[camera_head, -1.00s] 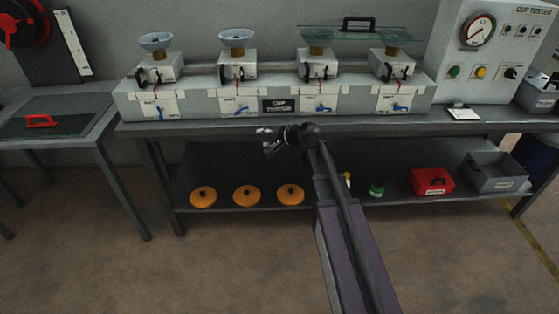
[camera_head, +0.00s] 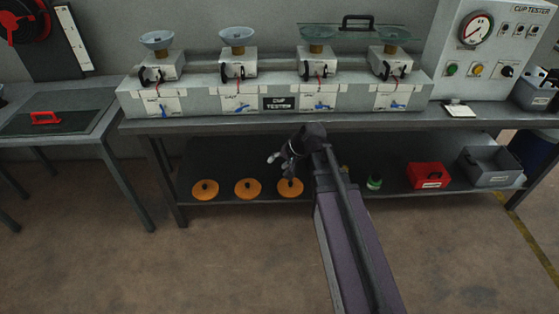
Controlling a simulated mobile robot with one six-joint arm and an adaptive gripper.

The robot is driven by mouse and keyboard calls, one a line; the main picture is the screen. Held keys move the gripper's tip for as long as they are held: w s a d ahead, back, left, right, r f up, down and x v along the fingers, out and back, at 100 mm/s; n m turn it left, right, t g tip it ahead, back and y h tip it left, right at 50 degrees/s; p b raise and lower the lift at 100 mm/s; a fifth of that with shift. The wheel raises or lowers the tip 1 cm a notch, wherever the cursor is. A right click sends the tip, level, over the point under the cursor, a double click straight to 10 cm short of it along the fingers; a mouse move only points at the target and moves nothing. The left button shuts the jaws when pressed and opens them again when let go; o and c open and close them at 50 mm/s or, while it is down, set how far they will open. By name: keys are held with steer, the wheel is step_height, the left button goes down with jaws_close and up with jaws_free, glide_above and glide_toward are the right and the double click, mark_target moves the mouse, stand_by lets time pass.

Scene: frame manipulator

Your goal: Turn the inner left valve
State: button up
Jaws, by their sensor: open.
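The cup tester (camera_head: 278,103) is a long light-grey unit on the workbench. Several small blue valve handles show on white labelled plates along its front. The inner left valve (camera_head: 240,107) is the second blue handle from the left; its exact angle is too small to tell. The outer left valve (camera_head: 162,108) is at its left, and the inner right valve (camera_head: 322,106) at its right. My gripper (camera_head: 277,160) is open and empty. It appears below and right of the inner left valve, in front of the bench, apart from the valves.
The workbench edge (camera_head: 220,126) runs above my gripper. Orange discs (camera_head: 247,189), a red box (camera_head: 429,175) and a grey bin (camera_head: 489,167) are on the lower shelf. A glass plate with a black handle (camera_head: 357,23) lies over the two right cups.

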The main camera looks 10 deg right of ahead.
steer(key=shift+s+d, duration=0.1)
steer(key=shift+s, duration=0.1)
steer(key=shift+c, duration=0.3)
steer(key=shift+c, duration=1.1)
steer(key=s+d+f+n+g+h, duration=0.2)
steer(key=s+d, duration=0.6)
steer(key=s, duration=0.5)
steer(key=f+g+h, duration=0.1)
steer(key=g+h, duration=0.1)
steer(key=h, duration=0.1)
steer(key=shift+d+h, duration=0.15)
steer(key=shift+h, duration=0.25)
steer(key=shift+f, duration=0.1)
